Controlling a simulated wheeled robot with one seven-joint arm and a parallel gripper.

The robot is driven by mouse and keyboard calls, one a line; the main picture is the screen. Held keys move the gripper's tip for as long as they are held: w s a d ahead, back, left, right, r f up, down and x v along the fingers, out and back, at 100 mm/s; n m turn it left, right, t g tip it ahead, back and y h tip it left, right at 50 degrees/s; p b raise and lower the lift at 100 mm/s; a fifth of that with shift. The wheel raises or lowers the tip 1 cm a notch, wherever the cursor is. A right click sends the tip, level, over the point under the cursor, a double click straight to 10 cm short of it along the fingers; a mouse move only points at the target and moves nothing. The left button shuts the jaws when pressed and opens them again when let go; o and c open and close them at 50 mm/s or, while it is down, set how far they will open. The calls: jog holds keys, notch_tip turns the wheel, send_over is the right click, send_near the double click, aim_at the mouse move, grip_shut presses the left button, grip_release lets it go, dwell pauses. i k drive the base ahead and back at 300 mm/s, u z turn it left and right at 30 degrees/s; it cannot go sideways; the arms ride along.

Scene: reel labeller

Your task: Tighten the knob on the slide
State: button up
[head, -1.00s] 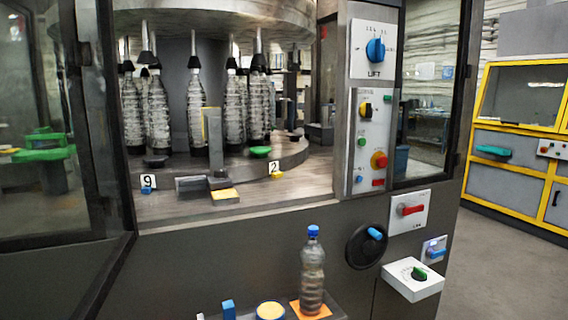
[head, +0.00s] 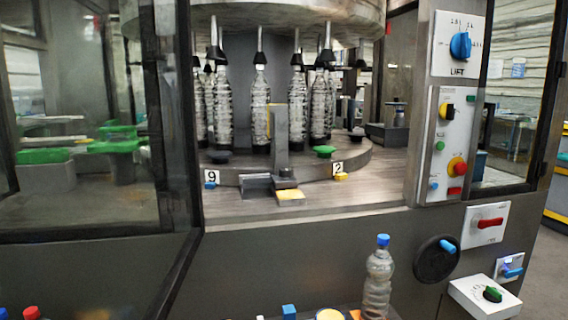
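A dark round knob (head: 219,157) and a green one (head: 323,151) are on the carousel's rim to either side. My gripper is not in view.
Clear bottles (head: 260,108) hang under the carousel. An open glass door (head: 100,120) stands at left. The control panel (head: 447,140) and a black handwheel (head: 436,260) are at right. A blue-capped bottle (head: 378,282) stands at the front.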

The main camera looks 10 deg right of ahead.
aim_at(286, 172)
jog(key=k, duration=0.65)
jog(key=z, duration=0.45)
jog(key=i, duration=1.15)
jog(key=u, duration=0.6)
